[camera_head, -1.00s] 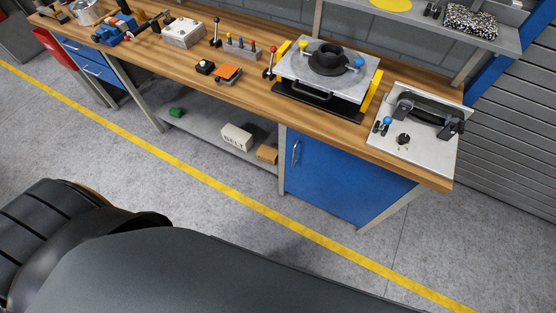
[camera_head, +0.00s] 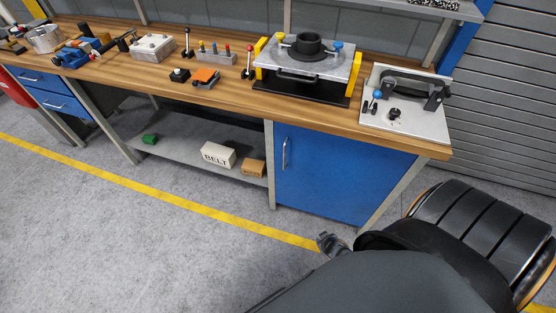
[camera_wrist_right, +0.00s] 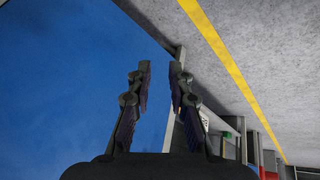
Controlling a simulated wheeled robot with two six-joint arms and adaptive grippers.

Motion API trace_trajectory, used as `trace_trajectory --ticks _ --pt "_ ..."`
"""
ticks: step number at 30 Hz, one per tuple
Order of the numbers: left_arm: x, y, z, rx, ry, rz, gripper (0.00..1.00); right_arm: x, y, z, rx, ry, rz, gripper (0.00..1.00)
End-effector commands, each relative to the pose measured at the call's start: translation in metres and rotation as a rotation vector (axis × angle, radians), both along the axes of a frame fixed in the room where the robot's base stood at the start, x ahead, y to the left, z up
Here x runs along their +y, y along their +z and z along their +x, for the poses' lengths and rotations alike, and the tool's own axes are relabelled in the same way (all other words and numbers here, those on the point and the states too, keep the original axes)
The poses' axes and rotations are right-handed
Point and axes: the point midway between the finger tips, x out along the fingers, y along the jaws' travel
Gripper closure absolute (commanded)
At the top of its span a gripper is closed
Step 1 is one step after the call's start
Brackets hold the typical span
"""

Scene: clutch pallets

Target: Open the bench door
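The blue bench door (camera_head: 340,175) is shut, under the right end of the wooden bench (camera_head: 330,119). Its vertical silver handle (camera_head: 285,154) is near its left edge. My right gripper (camera_wrist_right: 161,66) is open and empty, its two fingers apart, with the blue door face (camera_wrist_right: 65,75) filling the left of the right wrist view. The handle does not show there. In the head view a small part of my right gripper (camera_head: 330,243) shows low in front of the door, apart from the handle; my arm hides the rest. My left gripper is not in view.
The bench top holds a plate fixture with yellow sides (camera_head: 303,64) and a grey panel with a black handle (camera_head: 405,105). A lower shelf left of the door holds a BELT box (camera_head: 217,155) and a brown box (camera_head: 253,168). The floor in front is clear, with a yellow line (camera_head: 190,204).

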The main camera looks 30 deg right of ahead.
Motion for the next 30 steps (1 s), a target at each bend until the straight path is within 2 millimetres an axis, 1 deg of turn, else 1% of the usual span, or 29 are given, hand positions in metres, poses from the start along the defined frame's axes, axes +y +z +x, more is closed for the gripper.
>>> trace_trajectory --ticks 1,2,3,4,5,6,8,9,11,12,15,18,21,24,26,29,30 --pt "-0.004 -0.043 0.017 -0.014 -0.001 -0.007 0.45 -0.012 -0.031 0.036 -0.087 -0.006 -0.03 0.8" --pt "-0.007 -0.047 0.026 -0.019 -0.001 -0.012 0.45 -0.019 -0.028 0.056 -0.139 -0.013 -0.045 0.8" --pt "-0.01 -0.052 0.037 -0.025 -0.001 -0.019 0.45 -0.025 -0.022 0.082 -0.213 -0.021 -0.062 0.8" --pt "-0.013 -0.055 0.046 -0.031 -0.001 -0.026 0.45 -0.029 -0.017 0.1 -0.269 -0.028 -0.075 0.8" --pt "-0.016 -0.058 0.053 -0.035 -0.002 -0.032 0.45 -0.032 -0.01 0.118 -0.326 -0.034 -0.084 0.8" --pt "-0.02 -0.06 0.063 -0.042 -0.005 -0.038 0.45 -0.034 0.001 0.139 -0.405 -0.04 -0.097 0.8" --pt "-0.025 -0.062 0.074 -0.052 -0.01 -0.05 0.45 -0.034 0.021 0.169 -0.528 -0.05 -0.106 0.8" --pt "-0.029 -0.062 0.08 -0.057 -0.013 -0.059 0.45 -0.032 0.036 0.184 -0.608 -0.054 -0.107 0.8" --pt "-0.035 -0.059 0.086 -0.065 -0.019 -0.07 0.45 -0.026 0.061 0.203 -0.729 -0.058 -0.102 0.8" --pt "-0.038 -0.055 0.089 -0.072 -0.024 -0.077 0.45 -0.021 0.077 0.212 -0.803 -0.059 -0.096 0.8" --pt "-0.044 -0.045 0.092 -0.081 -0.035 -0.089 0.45 -0.007 0.116 0.224 -0.96 -0.058 -0.07 0.8" --pt "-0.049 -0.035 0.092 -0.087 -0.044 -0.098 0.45 0.005 0.146 0.228 -1.069 -0.056 -0.042 0.8" --pt "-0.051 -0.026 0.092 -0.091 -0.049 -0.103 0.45 0.011 0.165 0.228 -1.125 -0.054 -0.026 0.8" --pt "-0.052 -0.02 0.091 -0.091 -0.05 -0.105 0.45 0.013 0.174 0.227 -1.144 -0.054 -0.019 0.8" --pt "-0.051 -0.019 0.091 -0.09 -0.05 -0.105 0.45 0.012 0.175 0.228 -1.144 -0.055 -0.018 0.8" --pt "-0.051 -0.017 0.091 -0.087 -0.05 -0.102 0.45 0.01 0.176 0.235 -1.143 -0.055 -0.018 0.8" --pt "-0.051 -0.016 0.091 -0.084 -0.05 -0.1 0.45 0.008 0.176 0.241 -1.144 -0.056 -0.018 0.8"
